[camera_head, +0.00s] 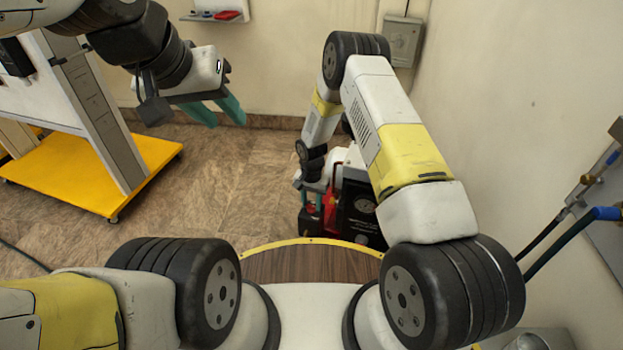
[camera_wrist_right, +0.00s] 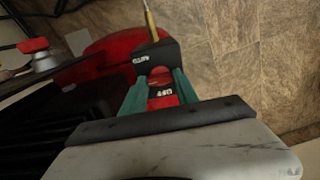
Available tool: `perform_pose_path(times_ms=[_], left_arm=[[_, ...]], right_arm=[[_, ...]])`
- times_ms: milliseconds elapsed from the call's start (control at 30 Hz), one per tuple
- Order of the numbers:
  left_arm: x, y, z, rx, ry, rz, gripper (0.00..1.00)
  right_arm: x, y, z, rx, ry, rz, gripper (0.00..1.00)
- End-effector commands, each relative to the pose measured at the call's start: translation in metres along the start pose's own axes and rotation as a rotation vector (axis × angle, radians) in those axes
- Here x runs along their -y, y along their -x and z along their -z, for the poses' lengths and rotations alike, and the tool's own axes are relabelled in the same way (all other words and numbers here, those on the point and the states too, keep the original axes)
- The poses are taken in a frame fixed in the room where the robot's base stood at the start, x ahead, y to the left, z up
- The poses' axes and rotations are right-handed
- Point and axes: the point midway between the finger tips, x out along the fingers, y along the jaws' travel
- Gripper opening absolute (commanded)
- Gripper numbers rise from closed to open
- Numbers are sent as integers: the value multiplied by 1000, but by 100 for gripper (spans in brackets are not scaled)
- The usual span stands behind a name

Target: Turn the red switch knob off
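In the right wrist view a red part with a black-and-white label (camera_wrist_right: 161,88) sits between the teal fingers of my right gripper (camera_wrist_right: 159,78), below a black block (camera_wrist_right: 155,56). It may be the red switch knob. The fingers flank it closely; I cannot tell whether they touch it. Another red knob-like piece (camera_wrist_right: 34,45) on a pale metal base is at the upper left. In the head view my right gripper (camera_head: 310,187) reaches down to the left side of a black and red machine (camera_head: 361,208). My left gripper (camera_head: 220,110) is open and empty, in the air.
A grey stand on a yellow base (camera_head: 95,172) is at the left. A wooden surface with a yellow edge (camera_head: 310,262) lies in front of me. Hoses (camera_head: 575,240) and a wall are at the right. Brown floor (camera_head: 215,190) is clear in the middle.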

Motion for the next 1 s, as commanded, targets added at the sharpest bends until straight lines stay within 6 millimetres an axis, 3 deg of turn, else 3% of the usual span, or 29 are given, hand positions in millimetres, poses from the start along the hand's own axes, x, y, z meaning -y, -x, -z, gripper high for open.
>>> perform_pose_path(times_ms=[33,100,133,567,1000], left_arm=[[0,0,0,0,0,0,36],[0,0,0,0,0,0,36],[0,0,0,0,0,0,36],[0,0,0,0,0,0,36],[0,0,0,0,0,0,36]], right_arm=[[0,0,0,0,0,0,15],[0,0,0,0,0,0,1],[0,0,0,0,0,0,0],[0,0,0,0,100,0,0],[1,1,0,0,480,1,0]])
